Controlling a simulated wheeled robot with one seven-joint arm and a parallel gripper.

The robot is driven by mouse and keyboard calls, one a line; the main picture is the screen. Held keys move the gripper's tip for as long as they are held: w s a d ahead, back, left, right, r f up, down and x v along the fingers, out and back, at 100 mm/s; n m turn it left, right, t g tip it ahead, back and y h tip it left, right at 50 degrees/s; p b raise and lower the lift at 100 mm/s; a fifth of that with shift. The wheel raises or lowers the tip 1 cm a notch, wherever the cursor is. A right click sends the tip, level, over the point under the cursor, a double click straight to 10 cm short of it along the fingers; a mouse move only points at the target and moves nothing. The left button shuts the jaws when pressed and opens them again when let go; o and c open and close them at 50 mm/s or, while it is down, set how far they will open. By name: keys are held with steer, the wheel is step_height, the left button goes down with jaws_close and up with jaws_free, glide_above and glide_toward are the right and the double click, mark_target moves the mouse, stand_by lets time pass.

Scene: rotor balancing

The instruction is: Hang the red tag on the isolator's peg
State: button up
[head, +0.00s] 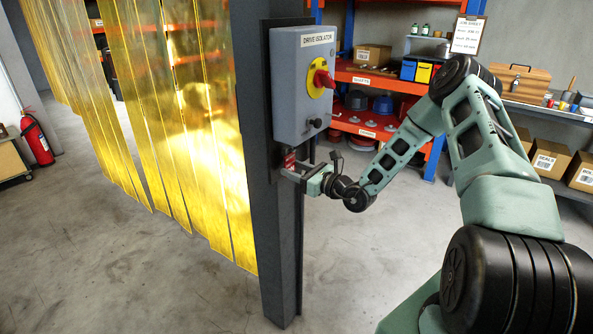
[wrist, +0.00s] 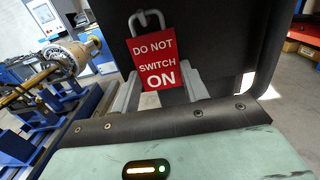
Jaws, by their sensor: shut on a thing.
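The grey drive isolator box (head: 289,95) is mounted on a dark post and has a red rotary switch (head: 322,80) on a yellow disc. A short dark knob-like peg (head: 316,123) sticks out low on its front. My gripper (head: 289,172) is below the box, shut on the red tag (head: 289,159). In the wrist view the tag (wrist: 159,62) reads "DO NOT SWITCH ON", slightly tilted, between the fingers of my gripper (wrist: 160,88). Its grey shackle (wrist: 147,20) points up, against a dark panel. The peg is not seen in the wrist view.
The dark post (head: 276,240) stands directly behind the tag. Yellow strip curtains (head: 185,110) hang to the left. Orange shelves (head: 375,78) with boxes stand behind my arm. A machine with a shaft (wrist: 45,80) shows at left in the wrist view. The floor around the post is clear.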

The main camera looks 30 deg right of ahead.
stand_by(0.3)
steer(key=o, duration=1)
steer(key=b+v, duration=0.3)
steer(key=v, duration=1.4)
steer(key=shift+s, duration=0.2)
